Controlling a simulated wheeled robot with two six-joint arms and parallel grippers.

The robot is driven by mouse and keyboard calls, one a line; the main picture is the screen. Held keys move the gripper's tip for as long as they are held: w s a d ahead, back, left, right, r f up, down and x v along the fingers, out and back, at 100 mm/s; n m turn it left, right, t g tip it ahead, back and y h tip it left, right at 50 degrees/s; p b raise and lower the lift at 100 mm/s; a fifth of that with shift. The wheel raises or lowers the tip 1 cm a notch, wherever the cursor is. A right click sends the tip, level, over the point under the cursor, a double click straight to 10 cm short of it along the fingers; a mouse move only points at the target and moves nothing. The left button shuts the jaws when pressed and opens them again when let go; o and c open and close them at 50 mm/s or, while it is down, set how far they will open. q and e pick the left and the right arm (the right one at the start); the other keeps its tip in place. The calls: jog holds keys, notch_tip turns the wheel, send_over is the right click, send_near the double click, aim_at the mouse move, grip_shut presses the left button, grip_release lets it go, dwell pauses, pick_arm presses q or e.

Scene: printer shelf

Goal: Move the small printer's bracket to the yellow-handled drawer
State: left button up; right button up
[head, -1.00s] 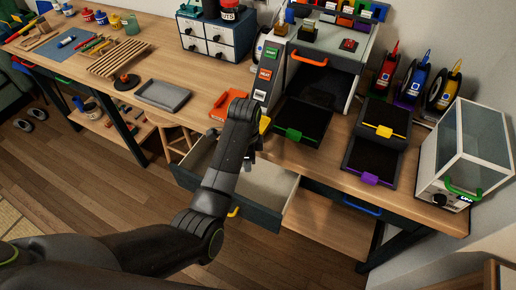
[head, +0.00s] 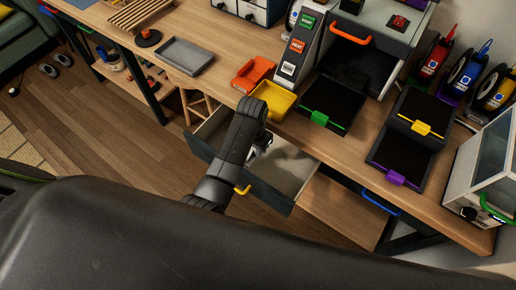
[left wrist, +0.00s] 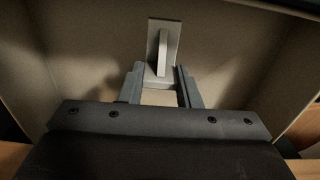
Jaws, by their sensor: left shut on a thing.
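The bracket (left wrist: 165,48) is a small grey piece with a flat plate and an upright rib. In the left wrist view my left gripper (left wrist: 161,72) is shut on its rib. The open drawer with the yellow handle (head: 243,190) has a pale inside and a dark front (head: 262,193); its walls surround the gripper and bracket in the wrist view. In the head view my left gripper (head: 262,150) is over this drawer, and my arm covers part of it. I cannot tell whether the bracket touches the drawer floor. My right gripper is not in view.
On the bench above the drawer are a yellow tray (head: 266,101), an orange tray (head: 252,74) and a small printer (head: 377,55) with an orange handle. Dark trays with green (head: 320,118) and purple (head: 395,178) tabs stand further right. A blue handle (head: 380,203) is under the bench.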

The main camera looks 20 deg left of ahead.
aim_at(254, 155)
pick_arm(q)
notch_tip(254, 155, down, 5)
jog(key=shift+r, duration=0.1)
jog(key=shift+f, duration=0.2)
jog(key=shift+f, duration=0.15)
jog(key=o, duration=1)
notch_tip(254, 155, up, 11)
jog(key=shift+w+f, duration=0.1)
jog(key=shift+r+p, duration=0.3)
jog(key=shift+r, duration=0.45)
